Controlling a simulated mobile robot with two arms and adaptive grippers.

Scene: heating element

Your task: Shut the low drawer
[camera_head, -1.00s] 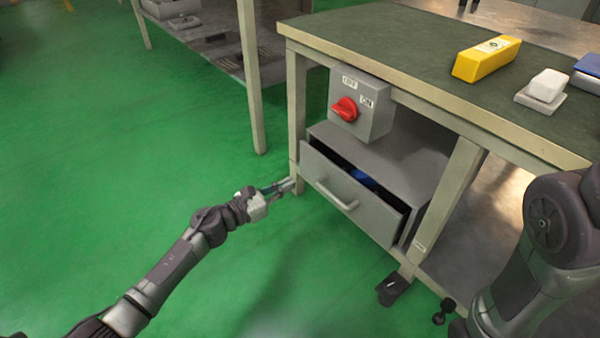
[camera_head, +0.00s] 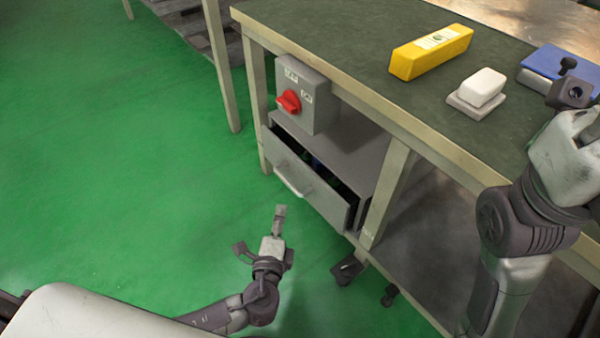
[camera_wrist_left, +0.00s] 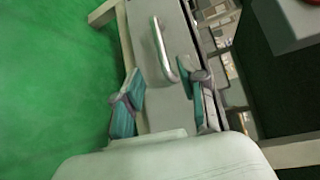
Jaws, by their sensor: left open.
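The low drawer (camera_head: 308,185) is a grey metal drawer under the workbench, pulled partly out of its grey cabinet (camera_head: 345,147). Its front has a pale bar handle (camera_head: 291,187). My left gripper (camera_head: 261,231) is open and empty in front of the drawer, with its fingers spread. In the left wrist view the drawer front (camera_wrist_left: 176,65) and the handle (camera_wrist_left: 160,50) lie ahead of the open fingers (camera_wrist_left: 163,100). I cannot tell whether a finger touches the drawer. My right gripper (camera_head: 572,92) shows only partly above the bench at the right edge.
A switch box (camera_head: 304,95) with a red knob is mounted above the drawer. A bench leg (camera_head: 388,190) stands to the drawer's right. A yellow block (camera_head: 431,52) and a white block (camera_head: 482,86) on a base rest on the bench (camera_head: 345,45). Green floor (camera_head: 120,180) is clear at left.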

